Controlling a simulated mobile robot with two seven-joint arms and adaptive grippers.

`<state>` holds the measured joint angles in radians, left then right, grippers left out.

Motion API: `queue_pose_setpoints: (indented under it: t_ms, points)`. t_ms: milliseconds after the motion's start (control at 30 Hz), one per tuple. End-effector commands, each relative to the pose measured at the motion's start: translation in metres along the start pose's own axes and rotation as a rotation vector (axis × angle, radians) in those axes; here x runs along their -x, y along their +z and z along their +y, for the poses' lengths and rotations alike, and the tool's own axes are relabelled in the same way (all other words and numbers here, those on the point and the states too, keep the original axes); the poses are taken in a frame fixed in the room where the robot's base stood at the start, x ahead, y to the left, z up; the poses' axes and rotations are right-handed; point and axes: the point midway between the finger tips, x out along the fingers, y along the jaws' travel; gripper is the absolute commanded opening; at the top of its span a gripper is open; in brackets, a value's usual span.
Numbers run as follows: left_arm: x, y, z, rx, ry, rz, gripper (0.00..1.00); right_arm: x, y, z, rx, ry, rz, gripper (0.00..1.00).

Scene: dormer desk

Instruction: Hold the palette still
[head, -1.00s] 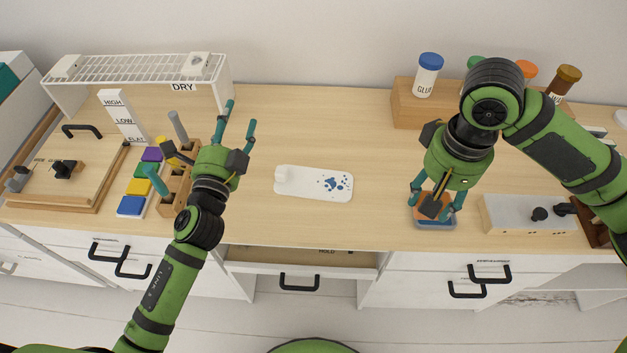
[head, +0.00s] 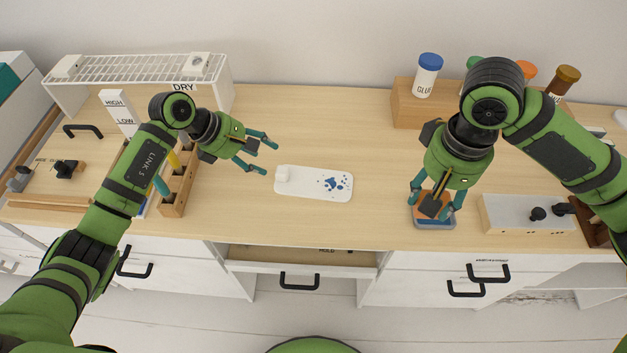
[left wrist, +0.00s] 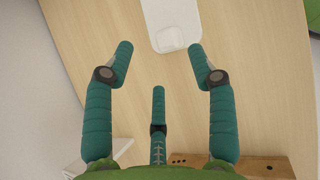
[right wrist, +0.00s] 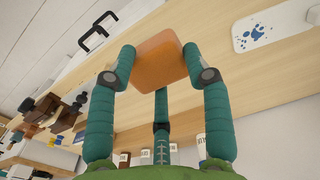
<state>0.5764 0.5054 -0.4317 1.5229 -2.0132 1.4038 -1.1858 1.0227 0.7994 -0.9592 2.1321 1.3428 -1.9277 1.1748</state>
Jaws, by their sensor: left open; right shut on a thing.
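The palette (head: 310,190) is a flat white board lying on the desk in the middle of the head view. It has blue paint blots on its right part and a small raised white block (head: 283,174) at its left end. My left gripper (head: 260,155) is open and empty, just left of and above that end. In the left wrist view the block end of the palette (left wrist: 168,38) shows ahead between the fingertips, apart from them. My right gripper (head: 433,203) is shut on an orange-brown block (right wrist: 160,60) at a blue-grey pad near the desk's front edge.
A wooden tool holder (head: 176,190) stands left, partly behind my left arm. A white drying rack (head: 140,75) is at the back left. A wooden rack (head: 408,105) with several jars is at the back right. A grey box (head: 500,214) with knobs sits right. Desk around the palette is clear.

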Motion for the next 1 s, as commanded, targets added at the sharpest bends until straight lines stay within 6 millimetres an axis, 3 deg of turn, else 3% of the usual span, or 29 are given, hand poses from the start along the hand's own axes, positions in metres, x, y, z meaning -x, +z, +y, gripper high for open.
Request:
queue_pose_setpoints:
  t_ms: [167, 567, 700, 1000]
  points:
    - [-0.004, -0.011, -0.001, -0.018, -0.021, 0.044, 0.57, -0.005, 0.0, 0.0, 0.0, 0.0, 0.0, 0.24]
    - [-0.06, -0.013, -0.003, -0.016, -0.02, 0.039, 0.57, -0.038, 0.0, 0.0, 0.0, 0.0, 0.0, 0.24]
    - [-0.08, -0.016, -0.003, -0.018, -0.018, 0.042, 0.57, -0.058, 0.0, 0.0, 0.0, 0.0, 0.0, 0.24]
    - [-0.097, -0.014, -0.003, -0.016, -0.019, 0.04, 0.57, -0.075, 0.0, 0.0, 0.0, 0.0, 0.0, 0.24]
